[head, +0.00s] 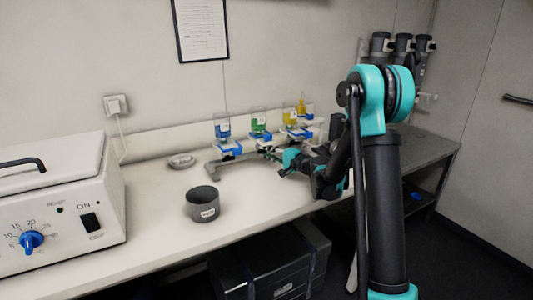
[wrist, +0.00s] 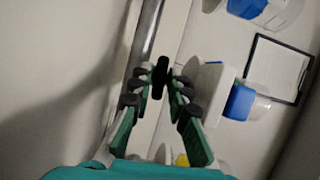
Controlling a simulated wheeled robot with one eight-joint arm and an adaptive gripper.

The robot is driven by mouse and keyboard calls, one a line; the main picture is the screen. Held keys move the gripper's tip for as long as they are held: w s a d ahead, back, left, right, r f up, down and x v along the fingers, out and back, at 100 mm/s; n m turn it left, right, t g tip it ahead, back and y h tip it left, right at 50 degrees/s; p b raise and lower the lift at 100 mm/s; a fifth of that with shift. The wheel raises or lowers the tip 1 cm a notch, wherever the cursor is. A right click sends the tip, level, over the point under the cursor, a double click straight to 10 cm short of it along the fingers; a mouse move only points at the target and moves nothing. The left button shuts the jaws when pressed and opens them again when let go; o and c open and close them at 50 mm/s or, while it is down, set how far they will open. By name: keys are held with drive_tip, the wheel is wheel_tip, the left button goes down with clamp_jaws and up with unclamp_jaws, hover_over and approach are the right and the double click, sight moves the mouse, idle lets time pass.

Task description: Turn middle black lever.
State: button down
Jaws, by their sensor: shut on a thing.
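The black lever (wrist: 160,75) shows in the wrist view as a dark upright piece between my fingertips, in front of a pale metal rail. My gripper (wrist: 161,84) is shut on it, with one finger on each side. In the head view my gripper (head: 268,152) reaches left to the front of the rack (head: 216,167), below the green-filled vessel (head: 258,124). The lever is too small to make out there. The blue-filled vessel (head: 222,128) stands to the left and a yellow-filled vessel (head: 290,117) to the right.
A dark grey pot (head: 203,206) stands on the white bench (head: 150,225) in front of the rack. A small dish (head: 181,161) lies behind it. A white heater box (head: 60,205) with a blue knob stands at the left. The bench between them is clear.

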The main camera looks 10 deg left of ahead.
drive_tip(key=n+h, duration=0.2)
drive_tip(key=n, duration=0.2)
drive_tip(key=shift+s+r, duration=0.1)
drive_tip(key=shift+r, duration=0.05)
drive_tip(key=n+h, duration=0.1)
drive_tip(key=n, duration=0.1)
drive_tip(key=shift+r+n, duration=0.1)
drive_tip(key=shift+n, duration=0.3)
drive_tip(key=n+h, duration=0.2)
drive_tip(key=n, duration=0.1)
drive_tip(key=shift+s+a+t+h, duration=0.1)
drive_tip(key=shift+a+t+h, duration=0.05)
drive_tip(key=shift+t+h, duration=0.15)
drive_tip(key=shift+n+t+h, duration=0.5)
drive_tip(key=shift+n+h, duration=0.3)
drive_tip(key=shift+n, duration=0.5)
drive_tip(key=c, duration=1.6)
unclamp_jaws()
drive_tip(key=shift+s+r, duration=0.1)
drive_tip(key=v, duration=1.1)
drive_tip(key=shift+s+r, duration=0.15)
drive_tip(key=shift+s, duration=0.15)
